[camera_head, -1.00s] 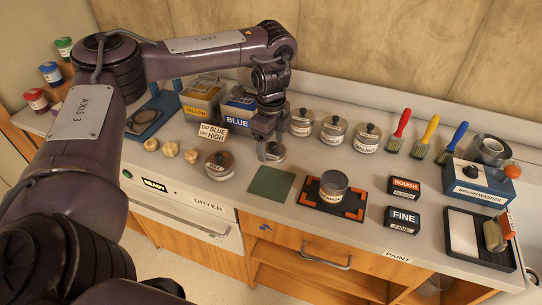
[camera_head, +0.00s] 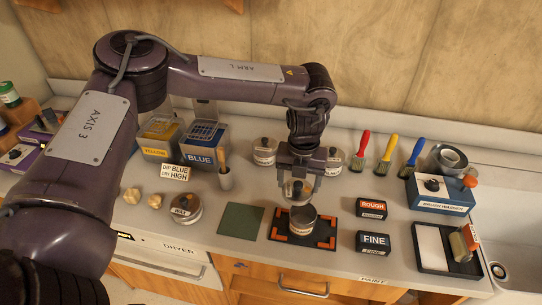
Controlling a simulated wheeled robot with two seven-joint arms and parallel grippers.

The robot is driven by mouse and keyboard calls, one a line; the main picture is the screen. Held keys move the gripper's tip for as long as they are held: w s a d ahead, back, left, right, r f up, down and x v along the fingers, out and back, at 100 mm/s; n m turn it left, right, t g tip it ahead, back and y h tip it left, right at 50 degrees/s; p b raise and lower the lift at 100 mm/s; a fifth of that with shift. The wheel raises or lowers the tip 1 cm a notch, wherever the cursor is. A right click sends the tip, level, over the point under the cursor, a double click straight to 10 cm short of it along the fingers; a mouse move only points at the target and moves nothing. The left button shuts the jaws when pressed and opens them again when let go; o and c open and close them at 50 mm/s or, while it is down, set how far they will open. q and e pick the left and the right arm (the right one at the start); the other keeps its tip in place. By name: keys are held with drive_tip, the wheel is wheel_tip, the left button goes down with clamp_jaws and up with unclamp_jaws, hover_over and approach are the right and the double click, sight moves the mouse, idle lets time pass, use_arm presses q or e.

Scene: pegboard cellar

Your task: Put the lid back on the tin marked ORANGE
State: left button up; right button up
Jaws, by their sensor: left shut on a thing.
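The open tin (camera_head: 303,222) stands upright on a black mat (camera_head: 275,236) with orange corner marks. Its small front label is hard to read now. My left gripper (camera_head: 297,183) points down just above and slightly behind the tin, shut on a round metal lid (camera_head: 298,191) by its top. The lid is roughly level and seems to hang above the tin's rim; the exact gap is hard to tell. The fingers partly hide the lid's knob. My right gripper is not in view.
Lidded tins (camera_head: 264,152) stand behind, partly hidden by my left arm. Another lidded tin (camera_head: 185,210) sits left of a bare green mat (camera_head: 240,221). ROUGH (camera_head: 372,208) and FINE (camera_head: 374,243) blocks lie right of the tin. Brushes (camera_head: 386,152) and a brush washer (camera_head: 440,193) are farther right.

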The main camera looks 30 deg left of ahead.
sight(307, 193)
use_arm(q)
drive_tip(key=shift+d+f+m, duration=0.15)
drive_tip(key=shift+d+m, duration=0.65)
drive_tip(key=shift+d, duration=0.05)
drive_tip(key=shift+s+d+f+m, duration=0.1)
drive_tip(key=shift+s+d+m, duration=0.05)
drive_tip(key=shift+d+m, duration=0.15)
drive_tip(key=shift+d+f, duration=0.15)
drive_tip(key=shift+s+f+b, duration=0.1)
drive_tip(key=shift+f+b, duration=0.55)
drive_tip(key=shift+f, duration=0.1)
wheel_tip(307, 193, down, 2)
drive_tip(key=shift+f+b, duration=0.25)
drive_tip(key=shift+b, duration=0.8)
drive_tip(key=shift+f+b, duration=0.6)
drive_tip(key=shift+f, duration=0.5)
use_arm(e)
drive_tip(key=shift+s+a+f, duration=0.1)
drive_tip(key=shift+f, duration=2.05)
use_arm(q)
drive_tip(key=shift+r+p, duration=0.1)
drive_tip(key=shift+p, duration=0.2)
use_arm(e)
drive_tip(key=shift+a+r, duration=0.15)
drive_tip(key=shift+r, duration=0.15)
use_arm(q)
drive_tip(key=shift+f, duration=0.2)
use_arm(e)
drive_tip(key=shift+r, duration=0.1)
